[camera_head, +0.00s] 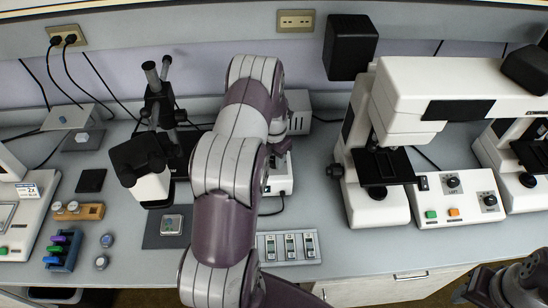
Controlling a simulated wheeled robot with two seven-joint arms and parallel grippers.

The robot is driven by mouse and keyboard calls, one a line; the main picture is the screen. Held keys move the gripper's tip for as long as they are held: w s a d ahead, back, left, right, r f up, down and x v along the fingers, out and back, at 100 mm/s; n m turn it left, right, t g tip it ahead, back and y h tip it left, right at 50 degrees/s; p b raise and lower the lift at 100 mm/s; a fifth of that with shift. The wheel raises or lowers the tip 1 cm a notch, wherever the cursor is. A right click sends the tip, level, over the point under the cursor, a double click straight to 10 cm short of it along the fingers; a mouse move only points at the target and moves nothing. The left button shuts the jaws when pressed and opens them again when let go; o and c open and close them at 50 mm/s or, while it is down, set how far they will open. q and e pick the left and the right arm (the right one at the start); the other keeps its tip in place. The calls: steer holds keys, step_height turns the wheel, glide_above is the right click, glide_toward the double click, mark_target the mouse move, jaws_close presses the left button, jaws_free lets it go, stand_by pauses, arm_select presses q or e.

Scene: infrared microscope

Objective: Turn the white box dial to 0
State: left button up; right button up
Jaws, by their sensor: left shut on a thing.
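A white box (282,183) stands on the bench, partly hidden behind my left arm. My left gripper (281,150) points down at the top of this box and is shut on a small part there, which looks like the dial. The dial itself and its markings are hidden by the gripper and arm, so its setting cannot be read. Dark parts of my right arm's end (512,286) show at the lower right corner, away from the box; its fingers cannot be made out.
A white microscope (425,95) and a control box (459,197) with dials and buttons stand to the right. A black-and-white microscope (150,180) stands left of my arm. A slide tray (288,248) lies in front of the white box. Bench between tray and right microscope is clear.

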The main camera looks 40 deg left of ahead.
mark_target(274, 160)
arm_select(q)
steer(key=o, duration=1)
steer(key=shift+o, duration=0.2)
step_height(274, 160, up, 13)
steer(key=b, duration=0.2)
steer(key=shift+f, duration=0.15)
